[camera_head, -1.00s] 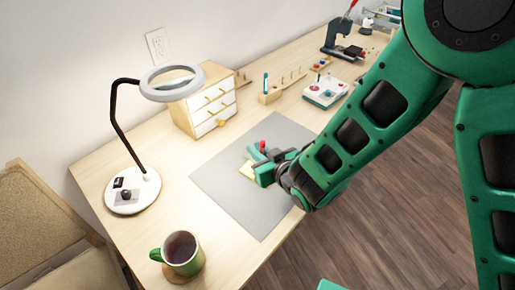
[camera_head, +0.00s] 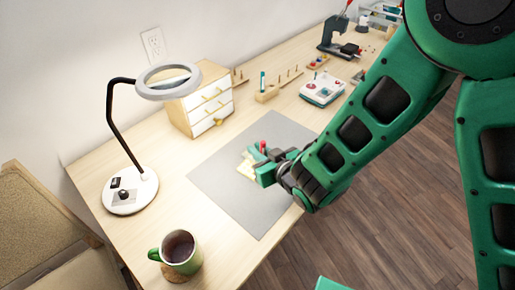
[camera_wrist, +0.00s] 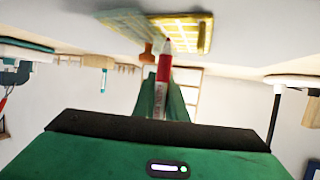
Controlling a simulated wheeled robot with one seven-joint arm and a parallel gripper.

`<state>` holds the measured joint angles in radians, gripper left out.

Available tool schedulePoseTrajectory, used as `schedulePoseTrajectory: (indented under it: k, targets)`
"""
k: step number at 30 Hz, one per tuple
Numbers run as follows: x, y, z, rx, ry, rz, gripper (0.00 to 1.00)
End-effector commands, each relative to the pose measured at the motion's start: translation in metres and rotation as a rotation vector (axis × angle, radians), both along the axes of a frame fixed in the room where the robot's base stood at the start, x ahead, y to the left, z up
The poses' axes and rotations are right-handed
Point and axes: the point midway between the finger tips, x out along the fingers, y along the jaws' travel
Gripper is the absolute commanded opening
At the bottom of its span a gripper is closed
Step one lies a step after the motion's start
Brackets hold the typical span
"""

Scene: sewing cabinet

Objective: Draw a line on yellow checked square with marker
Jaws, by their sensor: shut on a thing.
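The yellow checked square (camera_head: 246,171) lies on the grey mat (camera_head: 222,185), partly hidden by my gripper in the head view. It also shows at the top of the wrist view (camera_wrist: 188,36). My gripper (camera_head: 264,166) is over the mat, close beside the square. In the wrist view its green fingers (camera_wrist: 166,98) are shut on a red and white marker (camera_wrist: 163,75). The marker's tip points to the square and overlaps its edge in that view. I cannot tell whether the tip touches it. I make out no clear line on the square.
A pale green checked piece (camera_wrist: 125,20) lies next to the square. A magnifier lamp (camera_head: 130,190) and a mug of dark drink (camera_head: 180,250) stand left of the mat. A small drawer cabinet (camera_head: 205,110) stands behind it. The near part of the mat is clear.

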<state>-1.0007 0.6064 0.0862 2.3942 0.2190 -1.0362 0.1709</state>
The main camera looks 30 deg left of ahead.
Motion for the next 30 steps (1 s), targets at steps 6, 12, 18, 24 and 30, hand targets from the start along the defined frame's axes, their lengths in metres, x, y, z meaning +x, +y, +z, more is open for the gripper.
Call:
schedulePoseTrajectory:
  k: [6, 12, 18, 24, 30]
  targets:
    - [-0.0005, -0.0016, -0.0001, 0.0, 0.0, 0.0, 0.0]
    - [-0.0004, -0.0017, -0.0002, -0.001, 0.001, 0.0, 0.0]
    - [-0.0009, -0.0037, -0.0004, -0.001, 0.001, 0.0, 0.0]
    - [-0.0017, -0.0071, -0.0005, -0.002, 0.001, 0.0, 0.0]
    - [-0.0022, -0.0104, -0.0006, -0.002, 0.0, 0.0, 0.0]
